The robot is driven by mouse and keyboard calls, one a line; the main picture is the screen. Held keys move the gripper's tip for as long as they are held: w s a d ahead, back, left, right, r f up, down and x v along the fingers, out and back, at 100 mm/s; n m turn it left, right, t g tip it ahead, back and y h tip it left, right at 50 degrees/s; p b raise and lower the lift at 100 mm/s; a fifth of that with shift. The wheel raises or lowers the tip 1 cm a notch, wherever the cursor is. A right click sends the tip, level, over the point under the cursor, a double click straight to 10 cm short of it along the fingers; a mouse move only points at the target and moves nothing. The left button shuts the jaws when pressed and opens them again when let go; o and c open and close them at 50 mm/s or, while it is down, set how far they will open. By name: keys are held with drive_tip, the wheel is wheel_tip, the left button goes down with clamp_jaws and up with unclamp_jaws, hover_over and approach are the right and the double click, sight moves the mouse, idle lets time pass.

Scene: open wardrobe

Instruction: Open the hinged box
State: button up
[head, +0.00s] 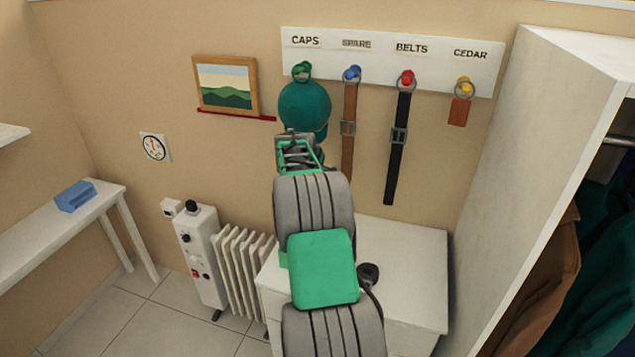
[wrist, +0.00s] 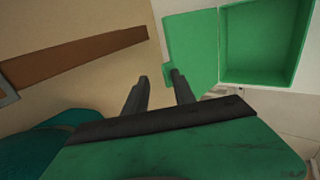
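The green hinged box (wrist: 308,50) shows at the upper right of the wrist view, with its hollow inside visible. A flat green panel (wrist: 192,42), which looks like its lid, stands out to the left of the opening. My gripper (wrist: 159,77) has its two dark fingers apart with a gap between them and nothing held. The right fingertip overlaps the panel's lower left edge in the picture; I cannot tell whether it touches. In the head view my gripper (head: 298,150) is in front of the wall below the teal cap, and my arm hides most of the box.
A white cabinet (head: 412,262) stands under my arm. A teal cap (head: 303,105), a brown belt (head: 349,105) and a black belt (head: 398,150) hang close to my gripper. A white heater (head: 240,265) is at left and the open wardrobe (head: 545,150) at right.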

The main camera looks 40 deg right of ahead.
drive_tip(key=shift+s+f, duration=0.1)
drive_tip(key=shift+f, duration=0.3)
drive_tip(key=b+v, duration=0.2)
drive_tip(key=v, duration=0.6)
drive_tip(key=shift+r, duration=0.15)
drive_tip(key=shift+d, duration=0.1)
